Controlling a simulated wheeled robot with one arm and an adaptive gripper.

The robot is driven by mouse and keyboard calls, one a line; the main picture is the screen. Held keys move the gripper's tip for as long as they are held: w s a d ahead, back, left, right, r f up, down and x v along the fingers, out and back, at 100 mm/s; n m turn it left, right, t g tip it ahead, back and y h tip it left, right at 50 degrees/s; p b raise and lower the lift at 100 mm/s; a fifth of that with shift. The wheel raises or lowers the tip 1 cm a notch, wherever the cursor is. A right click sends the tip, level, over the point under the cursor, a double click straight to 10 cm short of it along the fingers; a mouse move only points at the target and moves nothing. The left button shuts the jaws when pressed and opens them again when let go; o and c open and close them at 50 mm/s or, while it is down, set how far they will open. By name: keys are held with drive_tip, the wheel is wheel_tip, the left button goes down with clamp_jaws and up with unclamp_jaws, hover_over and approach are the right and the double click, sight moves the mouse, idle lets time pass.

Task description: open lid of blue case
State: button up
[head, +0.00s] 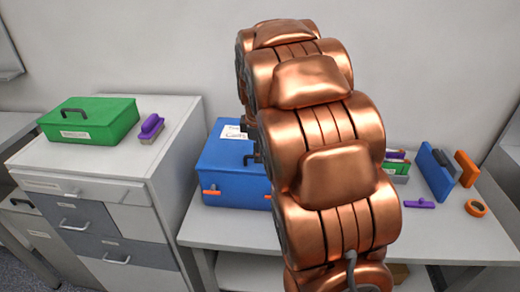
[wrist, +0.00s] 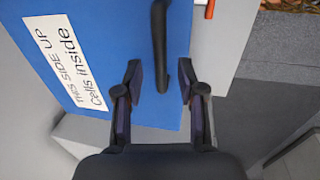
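The blue case (head: 226,165) stands on the grey table, left of my copper arm in the head view. Its lid looks shut, with orange latches on the front and a white label on top. In the wrist view the blue lid (wrist: 110,30) fills the upper left, with a label (wrist: 68,62) reading "THIS SIDE UP Cells inside". A black handle (wrist: 158,45) runs along the lid. My gripper (wrist: 160,78) is open, its fingers on either side of the handle's near end. Whether they touch it I cannot tell. My arm hides the case's right part in the head view.
A green case (head: 90,120) and a purple brush (head: 151,127) sit on the drawer cabinet (head: 160,165) at left. Right of my arm are a blue upright block (head: 432,172), an orange ring (head: 475,208) and a purple tool (head: 419,204) on the table (head: 440,235).

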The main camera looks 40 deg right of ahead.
drive_tip(key=shift+f, duration=0.35)
clamp_jaws()
idle(0.5)
